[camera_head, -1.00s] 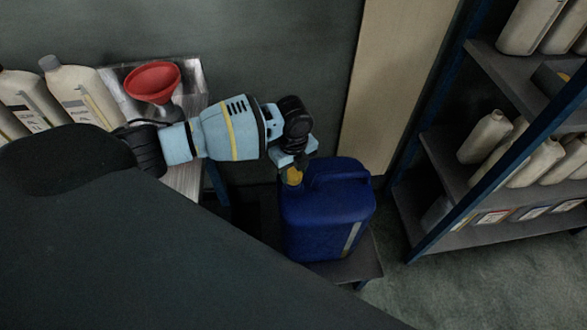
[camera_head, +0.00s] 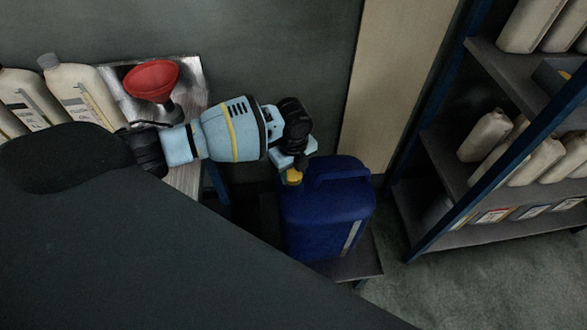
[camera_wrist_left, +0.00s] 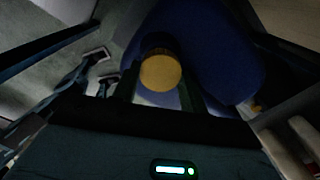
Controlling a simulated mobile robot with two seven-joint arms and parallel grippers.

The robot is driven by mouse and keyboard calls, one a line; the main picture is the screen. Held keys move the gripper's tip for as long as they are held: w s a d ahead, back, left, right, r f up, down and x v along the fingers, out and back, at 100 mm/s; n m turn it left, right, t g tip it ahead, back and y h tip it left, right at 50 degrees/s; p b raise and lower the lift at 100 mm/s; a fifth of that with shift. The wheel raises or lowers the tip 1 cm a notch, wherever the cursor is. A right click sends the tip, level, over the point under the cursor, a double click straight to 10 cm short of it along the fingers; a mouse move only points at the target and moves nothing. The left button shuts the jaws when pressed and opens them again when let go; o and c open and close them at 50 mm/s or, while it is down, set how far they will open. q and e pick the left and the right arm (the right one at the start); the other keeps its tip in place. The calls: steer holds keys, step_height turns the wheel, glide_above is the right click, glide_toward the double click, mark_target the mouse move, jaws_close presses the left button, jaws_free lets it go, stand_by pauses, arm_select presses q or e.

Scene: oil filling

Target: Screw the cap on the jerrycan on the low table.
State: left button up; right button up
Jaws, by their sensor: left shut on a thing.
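The blue jerrycan (camera_head: 325,215) stands upright on the low table (camera_head: 352,264). Its body also shows in the left wrist view (camera_wrist_left: 215,45). The yellow cap (camera_head: 294,177) is at the can's top left, over the spout area. In the left wrist view the cap (camera_wrist_left: 160,73) sits between the fingers. My left gripper (camera_head: 300,166) reaches in from the left and is shut on the cap. The fingers hide part of the cap's side, and I cannot tell how far the cap sits on the thread. My right gripper is not in view.
A red funnel (camera_head: 152,81) and several pale bottles (camera_head: 84,92) stand on a bench at the left. A shelf rack (camera_head: 452,160) with bottles is at the right. Bare floor (camera_head: 440,285) lies in front of the rack.

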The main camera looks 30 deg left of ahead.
arm_select(q)
steer(key=shift+f, duration=0.8)
stand_by(0.5)
steer(key=o, duration=1)
step_height(320, 180, up, 8)
steer(key=shift+f+p, duration=0.1)
steer(key=shift+p, duration=0.2)
